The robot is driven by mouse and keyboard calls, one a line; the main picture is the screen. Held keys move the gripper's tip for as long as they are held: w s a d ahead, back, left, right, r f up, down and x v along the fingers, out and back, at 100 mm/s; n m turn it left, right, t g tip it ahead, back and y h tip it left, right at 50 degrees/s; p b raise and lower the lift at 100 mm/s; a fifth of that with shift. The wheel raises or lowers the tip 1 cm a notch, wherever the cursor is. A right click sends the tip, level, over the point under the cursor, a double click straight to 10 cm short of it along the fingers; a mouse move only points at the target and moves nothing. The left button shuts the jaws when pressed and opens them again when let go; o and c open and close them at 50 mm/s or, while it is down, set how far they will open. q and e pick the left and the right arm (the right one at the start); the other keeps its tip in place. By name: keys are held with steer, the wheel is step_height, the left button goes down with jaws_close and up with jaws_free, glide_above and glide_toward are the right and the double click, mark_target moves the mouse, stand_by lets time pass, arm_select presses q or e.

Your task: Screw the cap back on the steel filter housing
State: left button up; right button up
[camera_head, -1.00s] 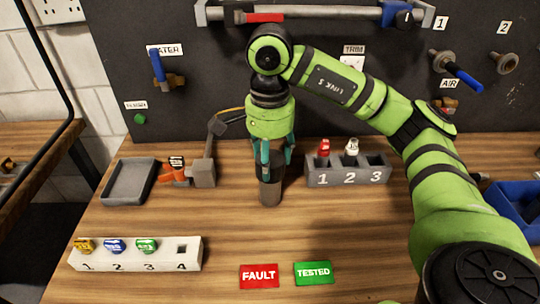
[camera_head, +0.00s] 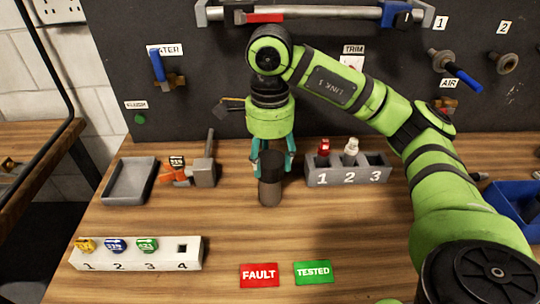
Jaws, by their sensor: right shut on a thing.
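The steel filter housing (camera_head: 270,193) stands upright on the wooden bench, a short brownish-grey cylinder. The dark cap (camera_head: 268,164) sits at its top, in line with it and apparently touching; I cannot tell how far it is threaded. My right gripper (camera_head: 273,170) points straight down over the housing, with its teal fingers on the left and right sides of the cap, shut on it. My left gripper is not in view.
A grey block numbered 1 to 3 (camera_head: 347,178) stands close on the right, with red and white items. A grey block with an upright bar (camera_head: 205,172) and a grey tray (camera_head: 130,181) lie left. A white numbered rack (camera_head: 135,258) and FAULT and TESTED cards (camera_head: 260,275) are in front.

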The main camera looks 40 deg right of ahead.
steer(key=shift+s+f+m, duration=0.1)
steer(key=shift+f+m, duration=0.05)
steer(key=shift+m, duration=0.55)
steer(key=shift+s+f+m, duration=0.1)
steer(key=shift+m, duration=0.6)
steer(key=m, duration=0.4)
steer(key=shift+m, duration=0.3)
steer(key=o, duration=1.5)
steer(key=shift+w, duration=0.1)
steer(key=shift+r, duration=0.1)
steer(key=shift+w, duration=0.1)
steer(key=shift+c, duration=0.6)
